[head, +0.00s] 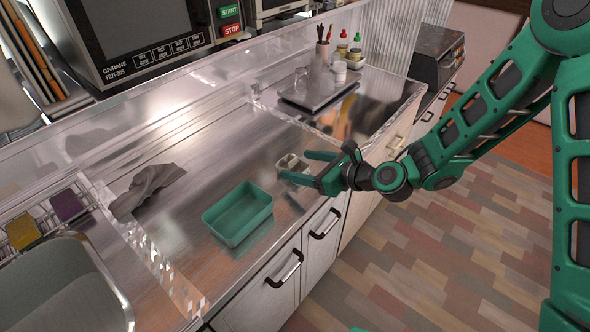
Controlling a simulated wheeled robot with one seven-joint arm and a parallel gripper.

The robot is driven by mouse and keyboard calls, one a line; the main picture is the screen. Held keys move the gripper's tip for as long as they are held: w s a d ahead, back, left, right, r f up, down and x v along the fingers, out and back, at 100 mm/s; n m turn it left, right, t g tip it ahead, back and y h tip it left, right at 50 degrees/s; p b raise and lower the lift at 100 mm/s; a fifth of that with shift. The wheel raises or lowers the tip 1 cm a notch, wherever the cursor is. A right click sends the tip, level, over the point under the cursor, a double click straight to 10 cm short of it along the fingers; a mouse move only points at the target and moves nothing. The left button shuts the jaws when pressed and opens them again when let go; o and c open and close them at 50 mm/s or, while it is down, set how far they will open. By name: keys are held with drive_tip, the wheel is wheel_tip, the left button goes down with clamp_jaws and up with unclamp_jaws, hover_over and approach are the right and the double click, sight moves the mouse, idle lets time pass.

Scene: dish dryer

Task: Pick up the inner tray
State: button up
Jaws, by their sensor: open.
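My gripper (296,166) is green and black and reaches in from the right over the metal counter. Its two fingers are apart and point left. A small light grey tray with compartments (290,160) lies at the fingertips, partly hidden by them. I cannot tell whether the fingers touch it. A green open rectangular tray (238,215) sits on the counter to the left of my gripper, near the front edge. It looks empty. I cannot tell for sure which of the two is the inner tray; the grey one looks like an insert.
A crumpled grey cloth (146,188) lies left of the green tray. A sink or basin (62,290) and a rack with sponges (67,206) are at the far left. A stand with a utensil cup (321,78) and bottles is at the back right. Clear panels border the counter.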

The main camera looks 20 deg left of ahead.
sight(294, 163)
drive_tip(key=shift+x, duration=1.85)
drive_tip(key=c, duration=1.1)
drive_tip(key=shift+r, duration=0.1)
